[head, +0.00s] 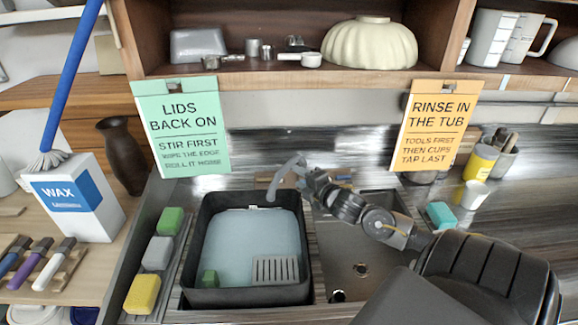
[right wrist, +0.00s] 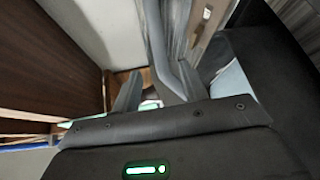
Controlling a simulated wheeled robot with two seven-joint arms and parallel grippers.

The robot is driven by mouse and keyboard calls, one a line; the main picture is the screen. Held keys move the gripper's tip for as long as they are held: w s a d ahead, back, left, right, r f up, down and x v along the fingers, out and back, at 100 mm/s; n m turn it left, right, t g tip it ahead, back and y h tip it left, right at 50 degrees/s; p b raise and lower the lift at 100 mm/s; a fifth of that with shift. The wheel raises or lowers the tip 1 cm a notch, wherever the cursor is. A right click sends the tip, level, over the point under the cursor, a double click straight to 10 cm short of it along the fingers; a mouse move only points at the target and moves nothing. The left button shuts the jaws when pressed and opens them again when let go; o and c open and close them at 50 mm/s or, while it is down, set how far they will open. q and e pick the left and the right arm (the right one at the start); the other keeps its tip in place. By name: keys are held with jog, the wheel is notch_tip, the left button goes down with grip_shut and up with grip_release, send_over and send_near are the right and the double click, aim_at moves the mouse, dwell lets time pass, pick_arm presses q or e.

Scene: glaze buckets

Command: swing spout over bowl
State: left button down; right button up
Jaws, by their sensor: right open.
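My right gripper (head: 284,180) reaches in from the right, above the right rear edge of the black tub. Its grey curved fingers are open, and I cannot see anything held. In the right wrist view the fingers (right wrist: 150,90) stand apart beyond the dark palm. A steel sink bowl (head: 345,255) with a drain lies right of the tub, partly covered by my arm. A cream fluted bowl (head: 370,45) sits upside down on the shelf. My left gripper is not in view.
The black tub (head: 190,250) holds pale water, a green sponge and a grey grid. Several sponges lie on a strip (head: 148,275) to its left. Two hanging signs (head: 182,125) and the shelf bound the space behind. A wax box (head: 75,200) stands at left.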

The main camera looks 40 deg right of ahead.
aim_at(287, 170)
jog(key=shift+w+d, duration=0.1)
jog(key=shift+w, duration=0.2)
jog(key=p+x, duration=0.2)
jog(key=x, duration=0.6)
jog(key=shift+w+p, duration=0.15)
jog(key=shift+p, duration=0.2)
jog(key=shift+x, duration=0.8)
jog(key=shift+f, duration=0.1)
grip_shut()
